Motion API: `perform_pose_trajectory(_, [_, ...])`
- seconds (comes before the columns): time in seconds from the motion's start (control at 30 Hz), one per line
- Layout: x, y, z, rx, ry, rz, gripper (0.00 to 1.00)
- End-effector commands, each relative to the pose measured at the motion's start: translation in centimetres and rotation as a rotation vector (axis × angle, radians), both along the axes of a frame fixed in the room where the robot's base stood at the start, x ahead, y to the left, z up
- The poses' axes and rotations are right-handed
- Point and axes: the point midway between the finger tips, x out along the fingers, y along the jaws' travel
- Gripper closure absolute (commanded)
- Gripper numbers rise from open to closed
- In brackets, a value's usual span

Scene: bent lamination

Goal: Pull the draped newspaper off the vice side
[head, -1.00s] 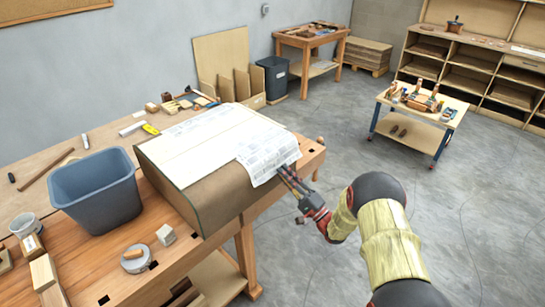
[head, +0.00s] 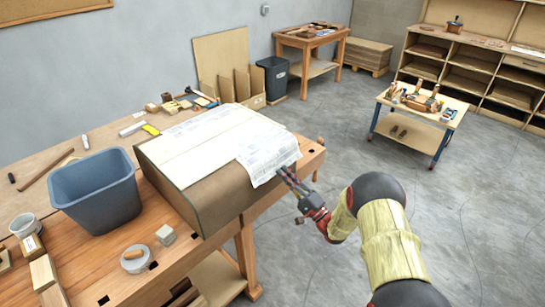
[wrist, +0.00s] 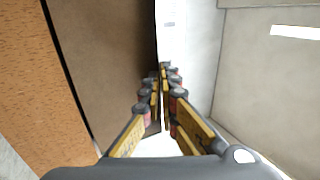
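The newspaper (head: 266,150) is a white printed sheet. It lies over the right end of the covered block on the bench and hangs down over its near right side. My gripper (head: 284,172) is at the hanging lower edge of the newspaper. In the wrist view the newspaper (wrist: 188,45) runs down to my gripper (wrist: 164,72), whose fingertips are close together on its edge. The brown side of the covered block (wrist: 105,60) is to the left of the fingers. No vice can be made out; the draped sheets hide what lies beneath.
A blue-grey bin (head: 95,190), a cup (head: 28,226) and wooden blocks (head: 44,272) stand on the bench's left part. Tools lie along the back. Open floor (head: 320,265) lies right of the bench. A small cart (head: 415,120) stands farther off.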

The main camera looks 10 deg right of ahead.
Motion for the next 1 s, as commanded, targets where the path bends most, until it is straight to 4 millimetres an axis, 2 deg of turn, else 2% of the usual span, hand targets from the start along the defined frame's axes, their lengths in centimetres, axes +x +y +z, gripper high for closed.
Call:
perform_pose_trajectory(0.8, [-0.6, -0.4, 0.8, 0.000, 0.001, 0.000, 1.00])
perform_pose_trajectory(1.0, [-0.9, -0.7, 1.5, 0.000, 0.002, 0.000, 1.00])
